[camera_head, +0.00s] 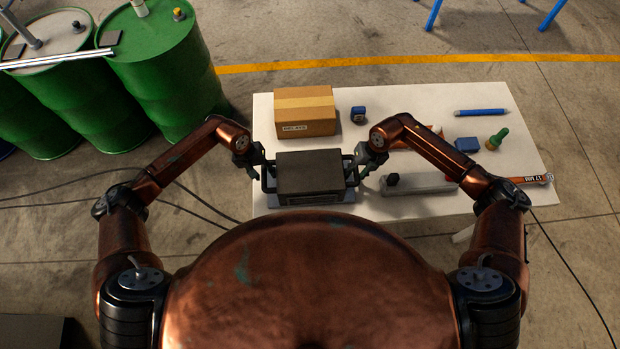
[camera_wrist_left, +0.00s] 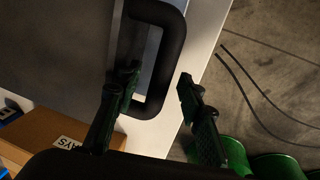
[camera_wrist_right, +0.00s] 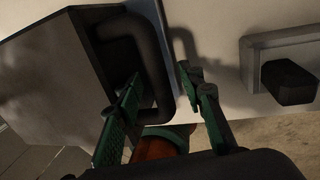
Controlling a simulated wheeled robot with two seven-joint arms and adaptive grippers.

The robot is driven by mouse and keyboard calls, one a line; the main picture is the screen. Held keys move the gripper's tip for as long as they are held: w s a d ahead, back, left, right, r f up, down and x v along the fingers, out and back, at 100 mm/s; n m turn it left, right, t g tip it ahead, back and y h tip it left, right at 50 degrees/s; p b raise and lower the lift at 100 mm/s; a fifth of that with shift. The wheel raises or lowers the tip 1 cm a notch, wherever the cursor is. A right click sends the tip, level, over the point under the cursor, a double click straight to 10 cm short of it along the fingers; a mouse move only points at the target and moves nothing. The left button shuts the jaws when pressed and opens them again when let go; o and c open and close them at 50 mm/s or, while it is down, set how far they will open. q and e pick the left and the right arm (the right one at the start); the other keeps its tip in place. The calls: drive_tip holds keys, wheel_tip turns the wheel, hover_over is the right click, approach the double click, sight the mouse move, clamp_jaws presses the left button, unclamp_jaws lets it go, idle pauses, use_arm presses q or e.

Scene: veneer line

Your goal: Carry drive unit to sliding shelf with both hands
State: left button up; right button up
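The drive unit (camera_head: 310,173) is a dark box with a black loop handle on each side, standing at the near edge of the white table (camera_head: 400,107). My left gripper (camera_head: 256,170) is at its left handle; in the left wrist view the open fingers (camera_wrist_left: 158,88) straddle the handle bar (camera_wrist_left: 172,62), one inside the loop and one outside. My right gripper (camera_head: 363,172) is at the right handle; in the right wrist view its open fingers (camera_wrist_right: 165,88) sit either side of that handle bar (camera_wrist_right: 157,62). No sliding shelf can be made out.
A cardboard box (camera_head: 305,112) and a small blue item (camera_head: 358,115) stand behind the unit. A grey power strip (camera_head: 415,184), an orange wrench (camera_head: 530,180), a blue block (camera_head: 467,145), a green-handled tool (camera_head: 497,139) and a blue pen-like tool (camera_head: 482,112) lie to the right. Green drums (camera_head: 165,75) stand left.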

use_arm(q)
drive_tip(key=shift+c, duration=0.3)
use_arm(e)
drive_tip(key=shift+c, duration=0.3)
use_arm(q)
clamp_jaws()
use_arm(e)
clamp_jaws()
use_arm(q)
drive_tip(key=shift+r, duration=0.1)
use_arm(e)
drive_tip(key=shift+w+r, duration=0.1)
